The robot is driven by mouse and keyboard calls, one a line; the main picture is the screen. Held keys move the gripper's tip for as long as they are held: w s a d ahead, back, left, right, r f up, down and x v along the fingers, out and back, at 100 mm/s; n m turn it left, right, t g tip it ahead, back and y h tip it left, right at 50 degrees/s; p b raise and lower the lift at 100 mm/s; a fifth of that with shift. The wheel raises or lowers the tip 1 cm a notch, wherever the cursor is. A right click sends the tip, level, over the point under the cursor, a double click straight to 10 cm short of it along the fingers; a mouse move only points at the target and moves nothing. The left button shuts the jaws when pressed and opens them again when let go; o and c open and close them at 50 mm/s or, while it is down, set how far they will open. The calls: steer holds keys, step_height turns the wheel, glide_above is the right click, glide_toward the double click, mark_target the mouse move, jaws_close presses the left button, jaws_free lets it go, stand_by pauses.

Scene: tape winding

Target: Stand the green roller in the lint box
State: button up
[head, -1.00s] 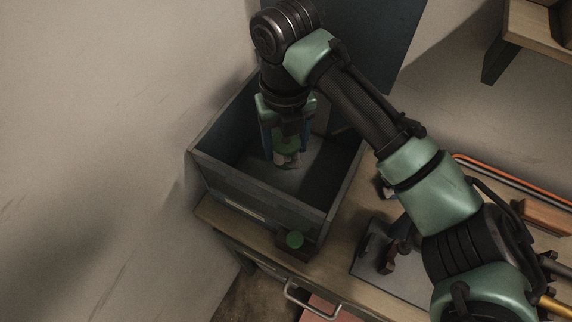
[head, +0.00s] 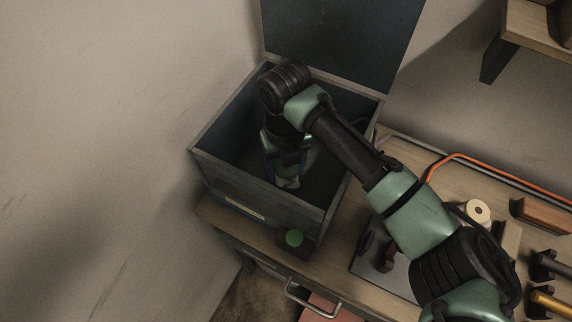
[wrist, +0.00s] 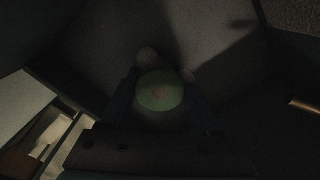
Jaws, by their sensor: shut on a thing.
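The lint box (head: 258,195) is a dark, open-topped box with its lid (head: 340,45) raised, at the back of the bench in the head view. My gripper (head: 287,166) is down inside the box, pointing downward. It is shut on the green roller (head: 290,171), which has a pale lower part. In the wrist view the roller's round green end (wrist: 160,91) shows between the two fingers. The roller looks roughly upright, near the box floor. I cannot tell whether it touches the floor.
A small dark block with a green round top (head: 294,238) stands on the bench in front of the box. To the right are a grey plate (head: 366,262), a pale tape roll (head: 478,210), an orange rod (head: 470,157) and several holders. A wall is close on the left.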

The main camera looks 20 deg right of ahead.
steer(key=o, duration=1.4)
step_height(320, 180, up, 12)
steer(key=shift+r, duration=0.2)
